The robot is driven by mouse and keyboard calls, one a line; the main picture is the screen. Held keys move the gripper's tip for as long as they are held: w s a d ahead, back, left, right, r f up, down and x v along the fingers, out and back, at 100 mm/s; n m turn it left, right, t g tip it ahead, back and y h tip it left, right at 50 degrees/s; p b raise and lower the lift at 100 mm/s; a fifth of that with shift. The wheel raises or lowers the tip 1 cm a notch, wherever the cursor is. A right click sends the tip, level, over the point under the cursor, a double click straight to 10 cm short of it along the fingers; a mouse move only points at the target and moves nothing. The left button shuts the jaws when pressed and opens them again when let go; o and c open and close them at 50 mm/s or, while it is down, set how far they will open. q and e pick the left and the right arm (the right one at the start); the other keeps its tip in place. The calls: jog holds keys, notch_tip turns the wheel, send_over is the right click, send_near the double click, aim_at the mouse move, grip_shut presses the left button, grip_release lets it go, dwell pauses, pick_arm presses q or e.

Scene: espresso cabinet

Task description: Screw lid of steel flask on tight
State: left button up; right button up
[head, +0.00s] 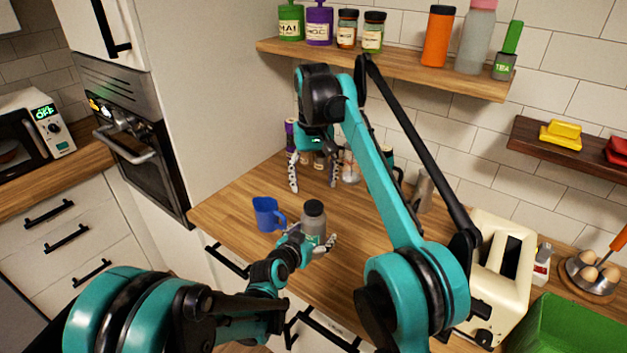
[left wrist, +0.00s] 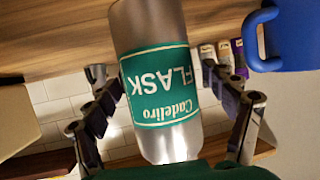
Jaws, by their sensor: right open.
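The steel flask (head: 314,221) stands upright near the front edge of the wooden counter, with a dark lid (head: 313,208) on its top. How tight the lid sits cannot be seen. In the left wrist view the flask (left wrist: 152,30) shows its green label, and its lid is out of frame. My left gripper (head: 318,243) is at the flask's lower part, with its fingers on either side and gaps between them and the steel. My right gripper (head: 314,184) is open and empty, pointing down over the counter behind the flask.
A blue mug (head: 266,214) stands close to the left of the flask. Small jars and bottles (head: 292,130) stand at the back, behind my right gripper. A cream toaster (head: 494,275) and a green crate (head: 570,325) are at the right. A loaded shelf (head: 400,68) hangs above.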

pick_arm(q)
jog(key=v, duration=1.2)
